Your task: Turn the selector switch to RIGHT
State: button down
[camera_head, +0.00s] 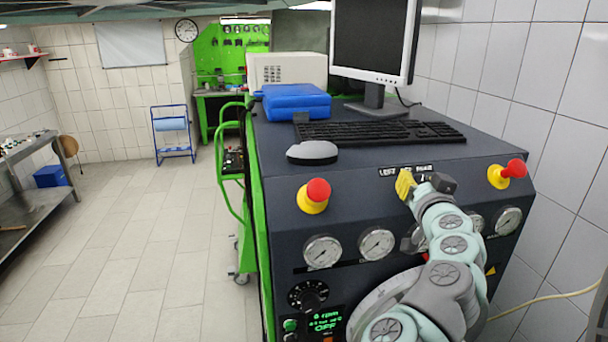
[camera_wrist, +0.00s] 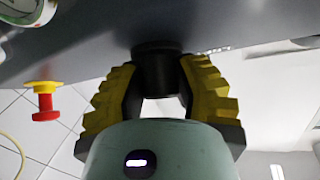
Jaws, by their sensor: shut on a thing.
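The selector switch shows in the wrist view as a black knob (camera_wrist: 158,68) on the dark panel. My gripper (camera_wrist: 160,88) has its two yellow ridged fingers on either side of the knob, shut on it. In the head view my gripper (camera_head: 423,184) is at the top of the panel's front, just below a white label (camera_head: 405,171) that seems to read LEFT OFF RIGHT. The switch is mostly hidden there by my gripper and arm, and I cannot tell which position it points to.
Red-and-yellow mushroom buttons stick out left (camera_head: 314,196) and right (camera_head: 507,173) of my gripper. Pressure gauges (camera_head: 376,244) sit in a row below. A keyboard (camera_head: 380,131), mouse (camera_head: 312,152) and monitor (camera_head: 375,40) stand on the bench top. A tiled wall is close on the right.

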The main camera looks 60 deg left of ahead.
jog(key=m+p, duration=0.1)
jog(key=m+t+h+p, duration=0.1)
jog(key=shift+s+a+r+m+h, duration=0.1)
jog(key=shift+r+m+h, duration=0.05)
jog(key=shift+m+h, duration=0.15)
jog(key=shift+m+t+h+p, duration=0.4)
jog(key=shift+m+p, duration=0.3)
jog(key=shift+p, duration=0.1)
jog(key=shift+f, duration=0.2)
jog(key=c, duration=0.6)
grip_release()
jog(key=shift+s+d+r, duration=0.1)
jog(key=shift+s+d, duration=0.25)
jog(key=shift+d, duration=0.05)
jog(key=v, duration=0.6)
jog(key=shift+s, duration=0.15)
